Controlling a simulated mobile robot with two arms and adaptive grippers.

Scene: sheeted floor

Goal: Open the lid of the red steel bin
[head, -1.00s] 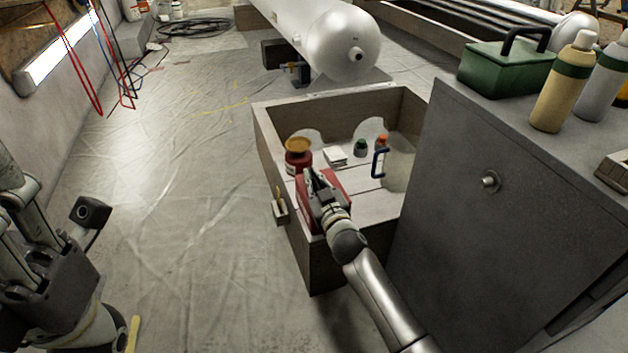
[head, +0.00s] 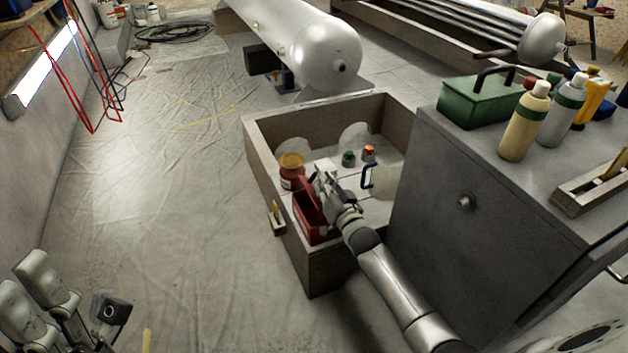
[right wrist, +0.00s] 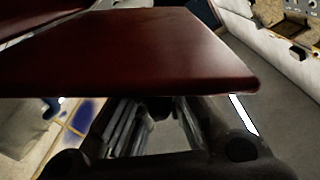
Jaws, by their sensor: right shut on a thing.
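The red steel bin (head: 312,224) sits in the front left corner of a wooden crate (head: 325,271). Its lid (head: 304,188) stands tilted up at the back, and the dark inside of the bin shows. My right gripper (head: 324,178) is shut on the lid, above the bin. In the right wrist view the dark red lid (right wrist: 130,55) spans the picture just in front of the fingers, whose tips it hides.
A red jar with an orange top (head: 291,168) stands close behind the bin. A clear jug with a blue handle (head: 385,180) and small bottles are also in the crate. A grey cabinet (head: 470,240) stands close right of my right arm. Sheeted floor (head: 180,220) is free on the left.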

